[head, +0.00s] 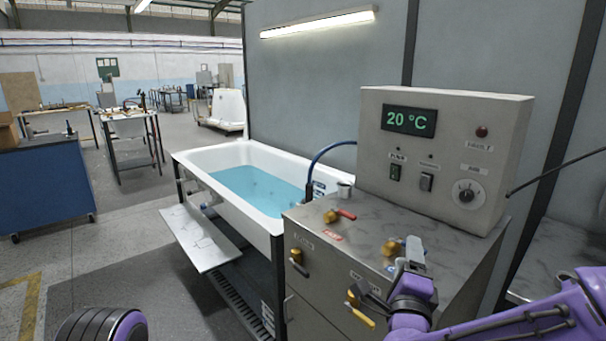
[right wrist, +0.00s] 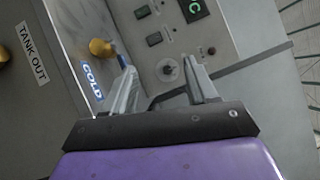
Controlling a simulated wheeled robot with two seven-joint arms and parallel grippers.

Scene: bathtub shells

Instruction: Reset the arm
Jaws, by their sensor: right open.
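My right gripper (head: 393,268) is open and empty, in front of the control cabinet at the lower right. In the right wrist view its two grey fingers (right wrist: 160,68) stand apart with nothing between them. A brass valve with a blue handle (head: 390,248) is just behind the gripper in the head view. This valve, beside a COLD label, also shows left of the fingers in the right wrist view (right wrist: 102,48). A purple and black part of my own body shows at the bottom left of the head view. My left gripper is not in view.
A brass valve with a red handle (head: 338,215) and a metal cup (head: 345,189) are on the cabinet top (head: 350,238). A control box (head: 440,155) reads 20 °C. A white tub of blue water (head: 232,160) stands left.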

